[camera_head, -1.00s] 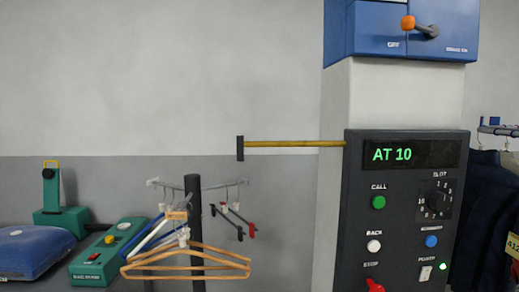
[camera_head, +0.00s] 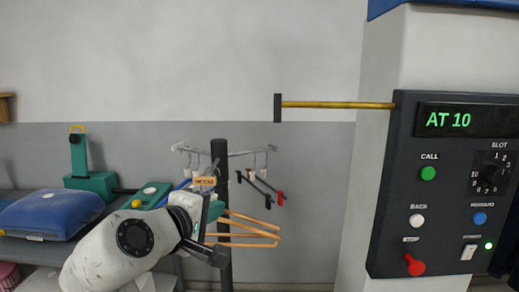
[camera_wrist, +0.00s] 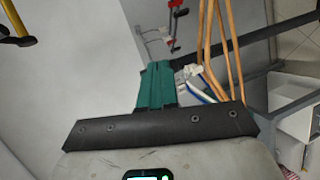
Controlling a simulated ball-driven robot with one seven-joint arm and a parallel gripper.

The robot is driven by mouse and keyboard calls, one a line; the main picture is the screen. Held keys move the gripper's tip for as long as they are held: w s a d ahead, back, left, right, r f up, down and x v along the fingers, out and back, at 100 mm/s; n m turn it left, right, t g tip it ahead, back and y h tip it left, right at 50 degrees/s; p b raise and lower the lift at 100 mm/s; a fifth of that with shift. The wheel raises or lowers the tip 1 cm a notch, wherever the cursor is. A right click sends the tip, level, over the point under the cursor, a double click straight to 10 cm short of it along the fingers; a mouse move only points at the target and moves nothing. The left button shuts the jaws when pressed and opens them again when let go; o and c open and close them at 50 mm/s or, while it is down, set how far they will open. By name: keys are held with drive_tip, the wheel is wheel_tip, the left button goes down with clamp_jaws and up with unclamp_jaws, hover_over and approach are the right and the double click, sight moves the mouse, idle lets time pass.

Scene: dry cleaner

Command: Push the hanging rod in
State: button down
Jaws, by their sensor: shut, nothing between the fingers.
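The hanging rod (camera_head: 335,104) is a thin yellow bar with a dark upright end plate (camera_head: 277,107). It sticks out to the left, level, from the pillar by the control panel. In the wrist view part of the yellow rod (camera_wrist: 19,22) shows at the top left corner. My gripper (camera_head: 211,208) is low and left of the rod, in front of the hanger rack, well apart from the rod. Its teal fingers (camera_wrist: 155,82) are together with nothing between them.
A hanger rack (camera_head: 221,160) with wooden hangers (camera_head: 250,234) stands just behind my gripper. The control panel (camera_head: 441,190), reading AT 10, is at the right on a pale pillar (camera_head: 375,200). A blue pressing board (camera_head: 60,213) is at the left. The wall around the rod's free end is clear.

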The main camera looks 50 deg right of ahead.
drive_tip(key=s+a+r+m+g+h, duration=0.1)
drive_tip(key=a+r+g+h, duration=0.1)
drive_tip(key=r, duration=0.7)
drive_tip(key=s+a+r+m+g+h, duration=0.1)
drive_tip(key=s+a+r+h, duration=0.1)
drive_tip(key=r, duration=0.7)
drive_tip(key=s+d+p, duration=0.1)
drive_tip(key=d+p, duration=0.2)
drive_tip(key=d, duration=0.9)
drive_tip(key=shift+s+d+r, duration=0.2)
drive_tip(key=shift+s+r, duration=0.05)
drive_tip(key=shift+s, duration=0.15)
